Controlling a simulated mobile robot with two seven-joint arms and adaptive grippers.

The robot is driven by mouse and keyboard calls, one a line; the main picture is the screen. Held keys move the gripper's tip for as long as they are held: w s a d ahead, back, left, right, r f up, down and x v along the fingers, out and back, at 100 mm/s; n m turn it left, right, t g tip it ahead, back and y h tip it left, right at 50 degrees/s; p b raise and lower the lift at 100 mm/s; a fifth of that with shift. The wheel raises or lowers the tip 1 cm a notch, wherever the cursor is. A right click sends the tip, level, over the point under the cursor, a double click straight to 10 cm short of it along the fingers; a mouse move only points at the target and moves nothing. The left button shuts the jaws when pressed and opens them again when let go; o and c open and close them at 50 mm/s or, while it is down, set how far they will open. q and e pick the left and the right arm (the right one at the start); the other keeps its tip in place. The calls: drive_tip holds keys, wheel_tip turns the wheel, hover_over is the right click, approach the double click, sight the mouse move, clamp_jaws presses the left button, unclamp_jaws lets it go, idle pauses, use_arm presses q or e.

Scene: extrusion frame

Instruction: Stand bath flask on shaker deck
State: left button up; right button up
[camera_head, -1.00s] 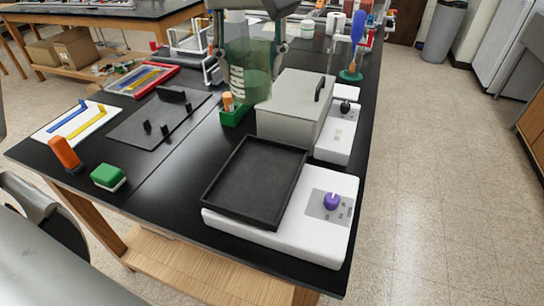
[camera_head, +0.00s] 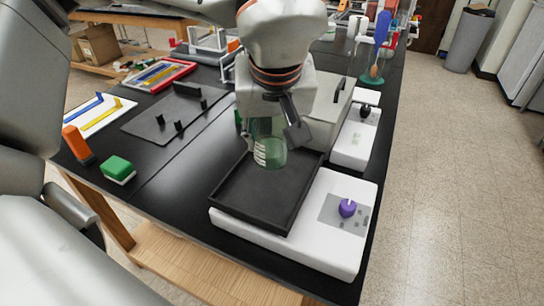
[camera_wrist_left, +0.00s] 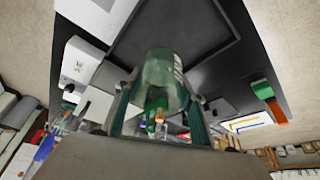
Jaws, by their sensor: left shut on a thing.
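The bath flask (camera_head: 268,148) is a clear greenish vessel with pale markings. My left gripper (camera_head: 272,125) is shut on it, and its wrist hides the upper part. The flask looks roughly upright over the back part of the shaker deck (camera_head: 252,207), a black rimmed tray on a white base. I cannot tell whether its bottom touches the deck. In the left wrist view the flask (camera_wrist_left: 162,75) sits between the two green-padded fingers (camera_wrist_left: 160,108), with the dark deck (camera_wrist_left: 185,28) beyond it. My right gripper is not in view.
The shaker's white base has a purple knob (camera_head: 347,208). The grey bath box (camera_head: 327,115) stands just behind the deck, partly hidden by my arm. A green block (camera_head: 117,168) and an orange block (camera_head: 76,143) are at the left. The front of the deck is empty.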

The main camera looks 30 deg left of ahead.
sight(272, 157)
use_arm(q)
drive_tip(key=shift+f+b, duration=0.3)
drive_tip(key=shift+f, duration=2)
drive_tip(key=shift+f, duration=0.15)
drive_tip(key=o, duration=1.2)
drive_tip(key=shift+c, duration=0.2)
